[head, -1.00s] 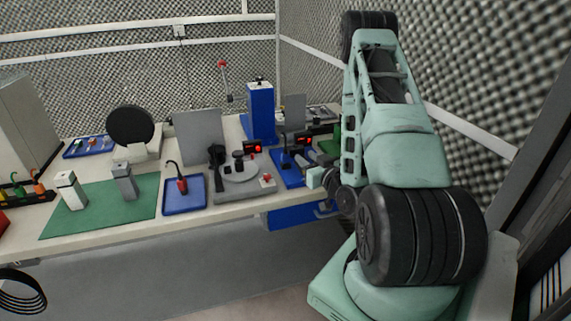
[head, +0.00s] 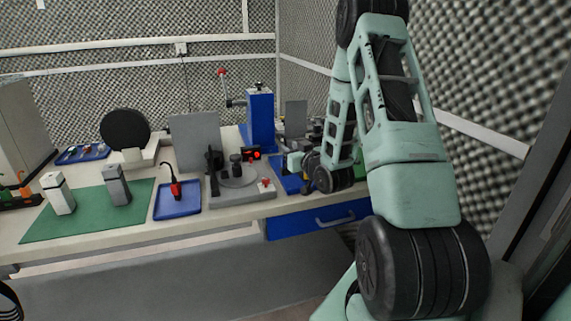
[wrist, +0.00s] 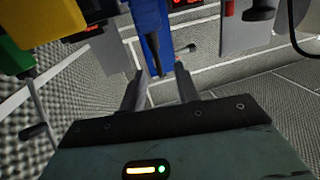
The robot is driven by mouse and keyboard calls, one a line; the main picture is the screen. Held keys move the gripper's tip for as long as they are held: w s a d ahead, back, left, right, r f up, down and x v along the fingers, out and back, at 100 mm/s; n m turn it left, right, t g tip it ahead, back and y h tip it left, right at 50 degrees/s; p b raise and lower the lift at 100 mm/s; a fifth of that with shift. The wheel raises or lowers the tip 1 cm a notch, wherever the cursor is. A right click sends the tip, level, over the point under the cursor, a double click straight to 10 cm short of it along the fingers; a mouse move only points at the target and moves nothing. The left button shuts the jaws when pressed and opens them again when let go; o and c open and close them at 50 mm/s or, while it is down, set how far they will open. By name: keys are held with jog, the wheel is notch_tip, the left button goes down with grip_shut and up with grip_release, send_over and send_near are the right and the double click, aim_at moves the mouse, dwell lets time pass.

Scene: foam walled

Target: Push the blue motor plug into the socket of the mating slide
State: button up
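My gripper (wrist: 160,74) shows in the wrist view with two dark fingers apart and nothing visible held between them. The wrist view appears upside down. A blue tower (wrist: 151,28) lies beyond the fingers, in line with the gap. In the head view, my gripper (head: 294,161) is over the right part of the bench, above a blue tray (head: 284,184), partly hidden by my arm. I cannot make out the blue motor plug or the slide's socket for certain; my arm covers much of that area.
A turntable station (head: 238,178) with a grey panel (head: 195,140) is to the left. A yellow block (wrist: 48,18) shows in the wrist view. The foam wall (head: 480,75) is close on the right.

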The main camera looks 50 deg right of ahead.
jog(key=p+x, duration=0.2)
jog(key=x, duration=0.3)
jog(key=shift+w+d, duration=0.15)
jog(key=shift+w, duration=0.05)
grip_shut()
